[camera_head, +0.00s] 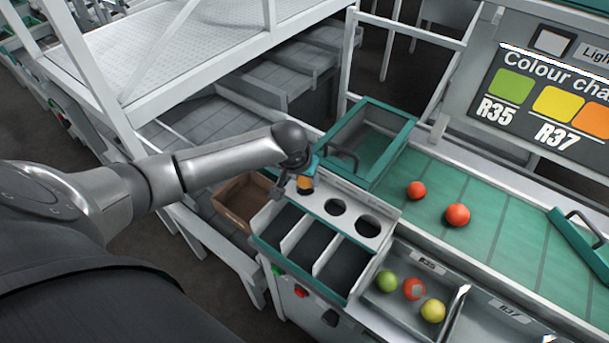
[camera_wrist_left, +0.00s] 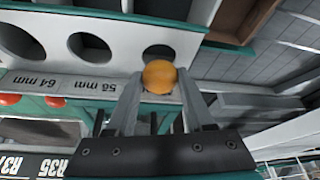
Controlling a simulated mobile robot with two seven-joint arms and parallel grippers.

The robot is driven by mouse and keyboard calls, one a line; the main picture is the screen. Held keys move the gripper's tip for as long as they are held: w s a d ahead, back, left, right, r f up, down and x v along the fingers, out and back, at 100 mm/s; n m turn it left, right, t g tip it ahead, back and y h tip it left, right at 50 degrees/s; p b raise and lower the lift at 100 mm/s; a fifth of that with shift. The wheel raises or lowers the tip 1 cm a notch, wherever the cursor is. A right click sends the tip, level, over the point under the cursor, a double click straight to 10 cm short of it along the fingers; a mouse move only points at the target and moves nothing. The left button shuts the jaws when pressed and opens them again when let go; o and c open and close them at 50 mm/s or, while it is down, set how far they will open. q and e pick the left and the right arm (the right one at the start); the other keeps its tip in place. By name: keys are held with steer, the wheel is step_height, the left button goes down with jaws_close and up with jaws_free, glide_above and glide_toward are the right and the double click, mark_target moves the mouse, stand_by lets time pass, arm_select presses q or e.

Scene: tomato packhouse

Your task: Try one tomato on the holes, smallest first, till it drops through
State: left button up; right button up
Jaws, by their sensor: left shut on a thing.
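My left gripper (camera_head: 303,176) is shut on an orange tomato (camera_head: 305,184); in the left wrist view the tomato (camera_wrist_left: 160,77) sits between the two fingertips (camera_wrist_left: 160,84). It is at the leftmost hole of the grey sizing plate (camera_head: 352,217), and part of that smallest hole (camera_wrist_left: 158,51) shows behind it. I cannot tell whether the tomato touches the rim. The middle hole (camera_head: 335,207) and the largest hole (camera_head: 368,225) are empty. The wrist view shows "64 mm" and what looks like "55 mm" labels on the plate. My right gripper is not in view.
Divided chutes (camera_head: 297,234) lie in front of the plate. Two red tomatoes (camera_head: 416,190) (camera_head: 457,215) are on the green belt (camera_head: 490,225). A metal tray (camera_head: 455,300) holds green, red and yellow tomatoes. A green-rimmed bin (camera_head: 398,142) stands behind, a cardboard box (camera_head: 233,219) at left.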

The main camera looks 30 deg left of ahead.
arm_select(q)
steer(key=shift+f, duration=0.45)
steer(key=shift+p, duration=0.45)
steer(key=o, duration=1)
stand_by(1.3)
step_height(320, 180, up, 5)
steer(key=p, duration=0.5)
steer(key=shift+p, duration=0.4)
steer(key=shift+r+p, duration=0.75)
steer(key=shift+r, duration=0.25)
